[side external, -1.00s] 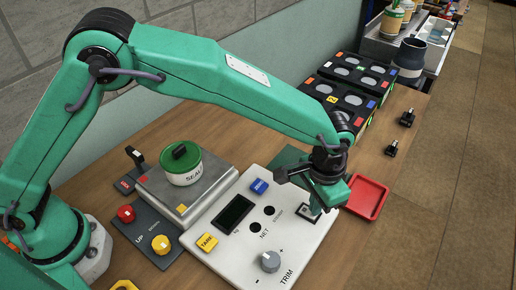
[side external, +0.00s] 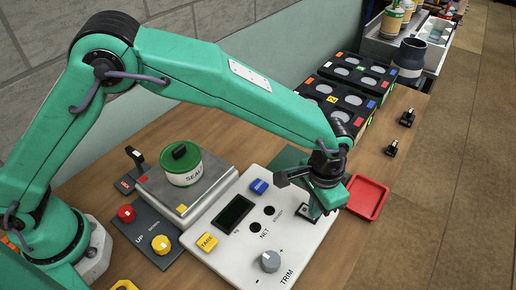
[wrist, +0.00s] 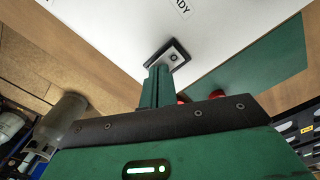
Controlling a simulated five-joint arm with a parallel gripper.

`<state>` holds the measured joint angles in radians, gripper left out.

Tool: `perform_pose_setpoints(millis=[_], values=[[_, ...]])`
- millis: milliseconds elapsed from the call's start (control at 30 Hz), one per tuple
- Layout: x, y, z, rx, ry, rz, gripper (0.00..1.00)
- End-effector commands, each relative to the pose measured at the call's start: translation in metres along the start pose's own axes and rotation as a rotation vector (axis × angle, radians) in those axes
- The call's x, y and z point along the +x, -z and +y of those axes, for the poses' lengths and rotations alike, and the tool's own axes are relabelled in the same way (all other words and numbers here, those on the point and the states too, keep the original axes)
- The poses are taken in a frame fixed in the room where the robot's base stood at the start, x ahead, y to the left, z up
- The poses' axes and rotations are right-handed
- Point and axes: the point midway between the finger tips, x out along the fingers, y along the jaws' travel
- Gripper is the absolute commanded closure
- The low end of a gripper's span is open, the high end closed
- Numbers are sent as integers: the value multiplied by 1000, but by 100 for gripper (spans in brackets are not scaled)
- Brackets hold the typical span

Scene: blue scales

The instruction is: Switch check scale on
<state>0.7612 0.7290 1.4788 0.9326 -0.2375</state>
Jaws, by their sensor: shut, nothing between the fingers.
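The scale's white console (side external: 228,249) lies on the bench with a dark, blank display (side external: 232,214). A small black-framed switch (side external: 303,214) sits at its right end, partly hidden by my gripper (side external: 318,212). The weighing plate (side external: 150,190) carries a white pot with a green lid (side external: 184,168).
The console also has a blue button (side external: 259,187), a yellow TARE button (side external: 207,242) and a grey TRIM knob (side external: 270,261). A red tray (side external: 368,197) lies just right of my gripper. Black boxes (side external: 345,95) stand behind. The bench front right is clear.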

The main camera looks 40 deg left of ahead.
Motion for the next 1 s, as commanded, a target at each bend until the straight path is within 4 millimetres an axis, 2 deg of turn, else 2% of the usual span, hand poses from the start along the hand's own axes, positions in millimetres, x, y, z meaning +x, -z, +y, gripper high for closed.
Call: perform_pose_setpoints(millis=[367,1000], values=[[1,-1,0,0,1,-2,100],[-34,0,0,0,0,1,100]])
